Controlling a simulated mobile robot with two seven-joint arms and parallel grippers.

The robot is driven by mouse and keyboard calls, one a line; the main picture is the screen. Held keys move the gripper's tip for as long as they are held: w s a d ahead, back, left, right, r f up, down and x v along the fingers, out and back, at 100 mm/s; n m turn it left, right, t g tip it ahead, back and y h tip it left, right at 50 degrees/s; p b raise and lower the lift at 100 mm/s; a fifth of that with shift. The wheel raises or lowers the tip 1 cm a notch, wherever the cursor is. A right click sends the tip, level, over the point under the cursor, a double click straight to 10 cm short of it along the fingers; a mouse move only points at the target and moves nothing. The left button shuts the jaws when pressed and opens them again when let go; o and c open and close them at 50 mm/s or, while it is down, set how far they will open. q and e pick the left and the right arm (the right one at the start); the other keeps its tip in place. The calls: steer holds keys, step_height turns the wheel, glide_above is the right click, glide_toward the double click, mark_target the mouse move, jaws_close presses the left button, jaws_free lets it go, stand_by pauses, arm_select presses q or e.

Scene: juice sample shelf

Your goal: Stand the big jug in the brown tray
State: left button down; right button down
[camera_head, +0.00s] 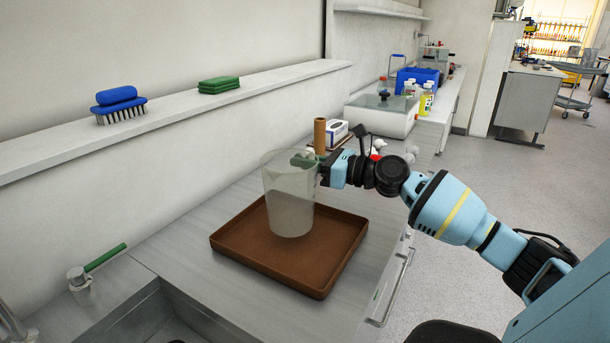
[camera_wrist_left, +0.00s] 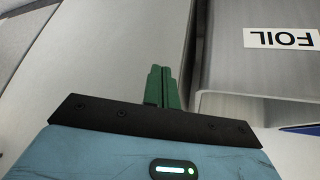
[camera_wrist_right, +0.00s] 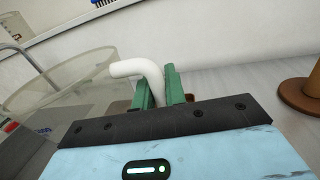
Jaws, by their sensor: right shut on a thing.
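The big jug (camera_head: 288,200) is a translucent, pale beaker-like vessel. In the head view it is upright, with its base over the middle of the brown tray (camera_head: 300,268); I cannot tell whether the base touches the tray floor. My right gripper (camera_head: 308,162) is at the jug's upper right side. In the right wrist view its green fingers (camera_wrist_right: 159,88) are shut on the white handle (camera_wrist_right: 138,68) of the jug (camera_wrist_right: 60,85). My left gripper (camera_wrist_left: 162,85) shows only in the left wrist view, its green fingers together with nothing visible between them.
A brown cylinder on a round base (camera_wrist_right: 305,95) and a small white box (camera_head: 336,132) stand behind the tray. A green-handled tap (camera_head: 95,262) and sink are at the front left. A blue brush (camera_head: 118,104) and green pads (camera_head: 219,85) lie on the ledge. A FOIL label (camera_wrist_left: 282,38) is near my left gripper.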

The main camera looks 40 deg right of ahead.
steer(key=shift+f+b, duration=0.35)
steer(key=shift+f, duration=1.55)
steer(key=c, duration=1.5)
jaws_free()
steer(key=shift+o, duration=0.2)
steer(key=shift+s+d, duration=0.3)
steer(key=shift+s, duration=0.25)
steer(key=v, duration=1)
steer(key=shift+s, duration=0.35)
steer(key=shift+d, duration=0.1)
